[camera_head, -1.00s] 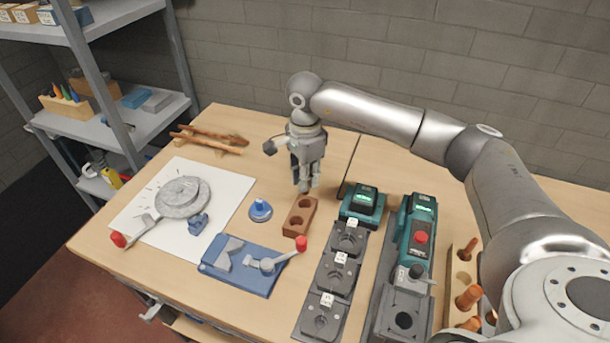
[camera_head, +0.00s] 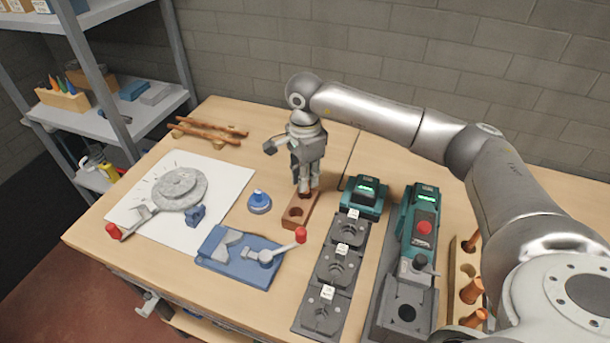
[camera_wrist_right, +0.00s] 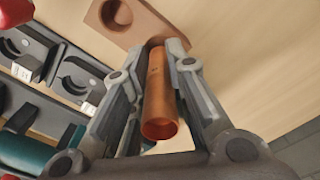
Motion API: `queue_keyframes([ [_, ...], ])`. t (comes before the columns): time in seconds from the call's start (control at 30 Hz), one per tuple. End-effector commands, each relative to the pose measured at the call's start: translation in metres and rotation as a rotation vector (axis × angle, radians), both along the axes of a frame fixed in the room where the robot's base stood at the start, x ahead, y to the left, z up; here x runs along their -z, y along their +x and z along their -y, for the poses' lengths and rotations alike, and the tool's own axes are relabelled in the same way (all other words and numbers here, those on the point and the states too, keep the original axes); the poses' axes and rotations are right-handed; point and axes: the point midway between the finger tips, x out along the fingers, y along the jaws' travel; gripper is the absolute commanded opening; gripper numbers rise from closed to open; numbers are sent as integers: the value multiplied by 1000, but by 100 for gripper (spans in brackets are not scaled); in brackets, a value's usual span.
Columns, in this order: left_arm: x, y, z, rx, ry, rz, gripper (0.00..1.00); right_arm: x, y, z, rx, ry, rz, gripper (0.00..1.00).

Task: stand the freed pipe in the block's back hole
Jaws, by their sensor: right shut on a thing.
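The brown block (camera_head: 291,222) lies on the bench with its front hole empty and showing. My right gripper (camera_head: 303,190) points down over the block's back end and hides the back hole in the head view. In the right wrist view, the right gripper (camera_wrist_right: 178,68) is shut on a copper pipe (camera_wrist_right: 158,95). The pipe's far end meets the back end of the block (camera_wrist_right: 135,25), where the back hole is. I cannot tell how deep it sits. My left gripper is not in view.
A green-topped device (camera_head: 363,195) and a row of dark fixtures (camera_head: 337,265) stand close right of the block. A blue knob (camera_head: 259,202) and a blue plate tool (camera_head: 238,258) are left. A wooden pipe rack (camera_head: 464,275) is at the right.

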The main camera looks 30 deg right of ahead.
Motion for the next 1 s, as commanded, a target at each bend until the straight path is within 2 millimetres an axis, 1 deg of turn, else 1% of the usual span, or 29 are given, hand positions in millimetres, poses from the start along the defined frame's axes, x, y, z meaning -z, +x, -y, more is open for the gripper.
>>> queue_keyframes([
  [0.27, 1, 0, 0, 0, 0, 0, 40, 1, 0, 0, 0, 0, 0, 0],
  [1.0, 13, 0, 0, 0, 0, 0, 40, 17, 0, 0, 0, 0, 0, 0],
])
